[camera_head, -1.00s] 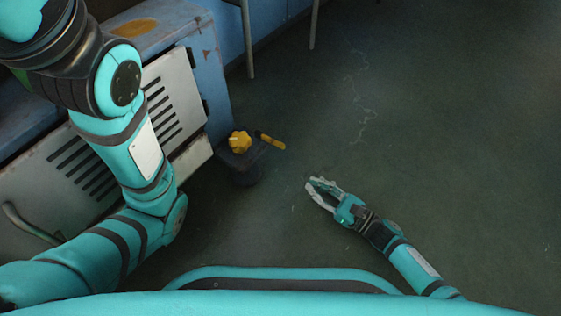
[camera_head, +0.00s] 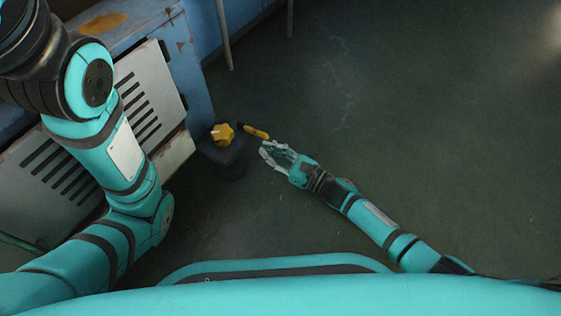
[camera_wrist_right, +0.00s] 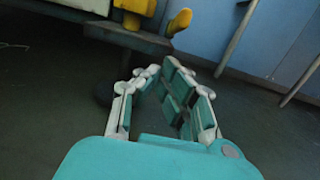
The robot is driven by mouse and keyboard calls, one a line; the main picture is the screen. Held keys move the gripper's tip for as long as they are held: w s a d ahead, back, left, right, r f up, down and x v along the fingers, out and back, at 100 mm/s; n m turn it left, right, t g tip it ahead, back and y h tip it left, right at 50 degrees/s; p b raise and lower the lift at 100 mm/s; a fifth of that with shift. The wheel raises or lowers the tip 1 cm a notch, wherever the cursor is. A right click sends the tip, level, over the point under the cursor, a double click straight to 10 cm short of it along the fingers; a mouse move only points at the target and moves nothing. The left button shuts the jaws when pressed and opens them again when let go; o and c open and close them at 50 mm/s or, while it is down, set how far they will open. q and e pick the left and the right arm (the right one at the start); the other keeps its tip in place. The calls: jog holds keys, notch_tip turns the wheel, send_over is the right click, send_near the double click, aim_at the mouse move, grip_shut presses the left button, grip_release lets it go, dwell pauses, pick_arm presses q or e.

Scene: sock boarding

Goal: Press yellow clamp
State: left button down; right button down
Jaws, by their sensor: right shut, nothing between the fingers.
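The yellow clamp lever (camera_head: 255,132) sticks out to the right of a dark block beside the blue machine. It also shows at the top of the right wrist view (camera_wrist_right: 180,22). A yellow star-shaped knob (camera_head: 222,134) sits left of it on the block. My right gripper (camera_head: 266,149) is just below and right of the lever in the head view. In the right wrist view (camera_wrist_right: 160,68) its fingers are shut and empty, below the lever and apart from it. My left arm shows at the left, but its gripper is out of frame.
The dark block (camera_head: 222,152) stands at the corner of the blue machine with slotted grey panels (camera_head: 152,95). Thin metal legs (camera_head: 224,35) stand behind by the blue wall. The dark floor (camera_head: 430,130) on the right is clear.

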jog(key=shift+a+r+p, duration=0.15)
jog(key=shift+r+p, duration=0.15)
jog(key=shift+r, duration=0.75)
